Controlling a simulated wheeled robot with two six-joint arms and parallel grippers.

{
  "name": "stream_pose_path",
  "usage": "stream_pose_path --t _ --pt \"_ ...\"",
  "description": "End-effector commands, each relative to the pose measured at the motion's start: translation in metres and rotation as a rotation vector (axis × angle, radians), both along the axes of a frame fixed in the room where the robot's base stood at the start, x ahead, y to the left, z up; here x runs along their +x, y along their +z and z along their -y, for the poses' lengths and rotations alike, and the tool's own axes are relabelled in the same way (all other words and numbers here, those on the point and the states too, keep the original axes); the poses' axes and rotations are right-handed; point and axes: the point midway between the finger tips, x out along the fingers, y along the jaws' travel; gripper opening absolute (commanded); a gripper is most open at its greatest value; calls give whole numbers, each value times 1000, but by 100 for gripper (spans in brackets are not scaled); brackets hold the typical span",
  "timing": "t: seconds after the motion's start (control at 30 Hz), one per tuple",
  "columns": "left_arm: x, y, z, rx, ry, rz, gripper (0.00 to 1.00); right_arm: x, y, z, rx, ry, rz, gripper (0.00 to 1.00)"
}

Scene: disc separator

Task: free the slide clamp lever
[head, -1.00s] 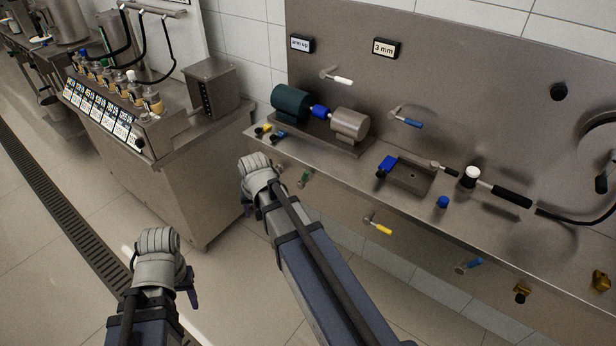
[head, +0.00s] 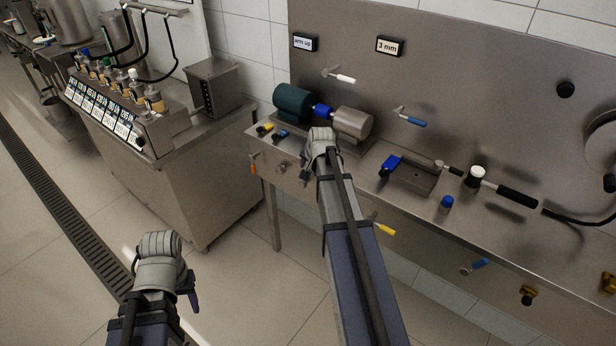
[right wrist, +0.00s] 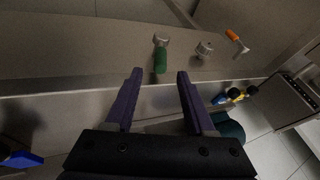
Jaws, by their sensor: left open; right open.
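Which part is the slide clamp lever is not certain. A blue-handled piece (head: 391,164) sits on the left end of a grey slide block (head: 415,180) on the bench. A green-handled lever (right wrist: 160,60) on the bench's front face shows in the right wrist view; my right arm hides it in the head view. My right gripper (right wrist: 160,76) is open and empty, its purple fingers apart, with the green handle in line with the gap between them. My left gripper (head: 191,290) is low at the left, away from the bench, its fingers mostly hidden.
On the front face are an orange lever (head: 253,166), a round knob (head: 283,168), a yellow-handled lever (head: 385,229) and a blue-handled one (head: 478,264). A motor (head: 290,103) and a black-handled hammer-like tool (head: 515,196) lie on the bench.

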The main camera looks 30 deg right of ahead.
Motion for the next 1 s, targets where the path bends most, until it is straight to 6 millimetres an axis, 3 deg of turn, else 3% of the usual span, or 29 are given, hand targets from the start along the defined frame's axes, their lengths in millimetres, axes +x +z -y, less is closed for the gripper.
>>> stream_pose_path --t 0.03,0.4,0.77,1.0 --pt "0 -10 0 0 0 0 50 4 -10 1 0 1 0 55" --pt "0 -52 0 0 0 0 50 26 -52 8 0 2 -1 55" --pt "0 -54 0 0 0 0 50 29 -54 8 0 2 -1 55" --pt "0 -54 0 0 0 0 50 29 -54 8 0 1 -1 30"
